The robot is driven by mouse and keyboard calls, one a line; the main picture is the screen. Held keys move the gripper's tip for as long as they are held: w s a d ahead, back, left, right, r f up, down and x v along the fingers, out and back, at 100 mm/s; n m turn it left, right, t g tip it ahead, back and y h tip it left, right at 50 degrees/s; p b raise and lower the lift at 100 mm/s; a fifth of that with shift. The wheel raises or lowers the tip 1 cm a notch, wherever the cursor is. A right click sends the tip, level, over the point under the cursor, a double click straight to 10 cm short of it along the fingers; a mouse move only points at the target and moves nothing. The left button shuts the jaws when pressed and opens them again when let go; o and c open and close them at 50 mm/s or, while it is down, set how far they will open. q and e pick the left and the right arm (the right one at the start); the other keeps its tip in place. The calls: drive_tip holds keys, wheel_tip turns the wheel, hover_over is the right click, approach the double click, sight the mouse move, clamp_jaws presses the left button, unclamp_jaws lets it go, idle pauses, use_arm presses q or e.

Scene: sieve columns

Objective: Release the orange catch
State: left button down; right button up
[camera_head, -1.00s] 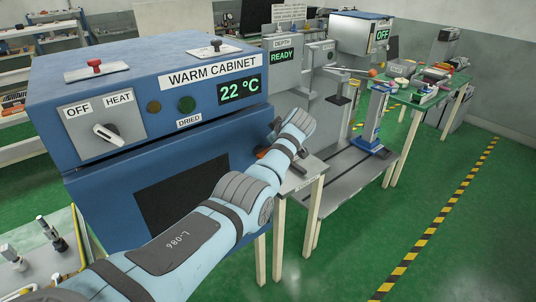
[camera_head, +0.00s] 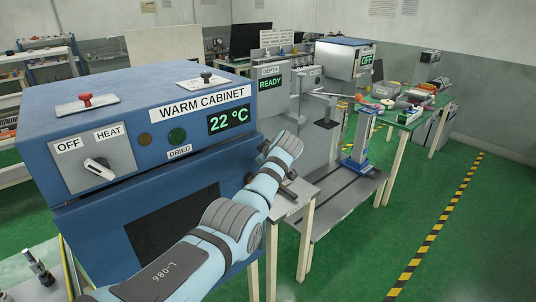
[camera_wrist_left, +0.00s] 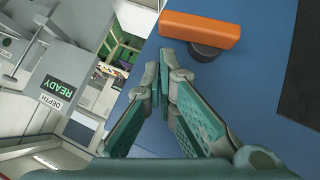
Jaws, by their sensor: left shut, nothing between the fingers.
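The orange catch (camera_wrist_left: 200,28) is a bar on the blue front of the warm cabinet (camera_head: 130,95), with a round dark knob (camera_wrist_left: 206,53) against its lower edge. My left gripper (camera_wrist_left: 165,62) is shut and empty, its fingertips just below the left end of the orange bar in the wrist view; I cannot tell whether they touch it. In the head view my left forearm and wrist reach along the cabinet front to its right edge, and the hand hides the catch. My right gripper is in neither view.
A small table (camera_head: 292,205) stands right of the cabinet. A blue press stand (camera_head: 360,140) and a green bench (camera_head: 408,112) stand beyond. The green floor at right is clear.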

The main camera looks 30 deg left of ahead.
use_arm(q)
drive_tip(key=s+d+r, duration=0.2)
drive_tip(key=d+r, duration=0.1)
drive_tip(key=r, duration=0.2)
drive_tip(key=s+d+r+p, duration=0.1)
drive_tip(key=s+d+r, duration=0.1)
drive_tip(key=r, duration=0.3)
drive_tip(key=shift+s+d+r, duration=0.2)
drive_tip(key=shift+d+r, duration=0.05)
drive_tip(key=shift+d, duration=0.25)
